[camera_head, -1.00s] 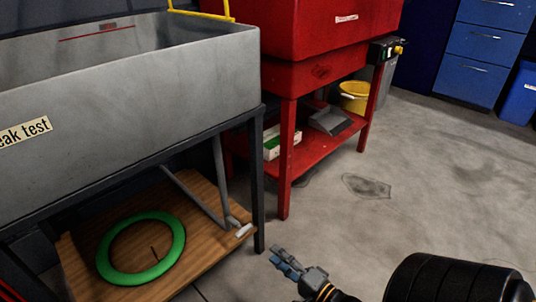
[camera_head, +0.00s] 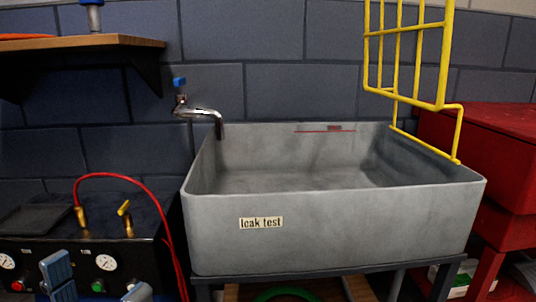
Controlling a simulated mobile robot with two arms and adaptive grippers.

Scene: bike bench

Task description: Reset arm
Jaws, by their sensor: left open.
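My left gripper (camera_head: 98,284) shows at the bottom left edge of the head view, in front of the dark gauge panel. Its two blue-grey fingertips are apart, so it is open, and nothing shows between them. The rest of the left arm is below the frame. My right gripper is not in view.
A grey sink (camera_head: 350,230) labelled "leak test" fills the centre, with a tap (camera_head: 205,112) at its back left. A yellow wire rack (camera_head: 443,60) stands at its right. A panel (camera_head: 125,262) with gauges and a red hose (camera_head: 128,177) is at left, below a wooden shelf (camera_head: 80,42).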

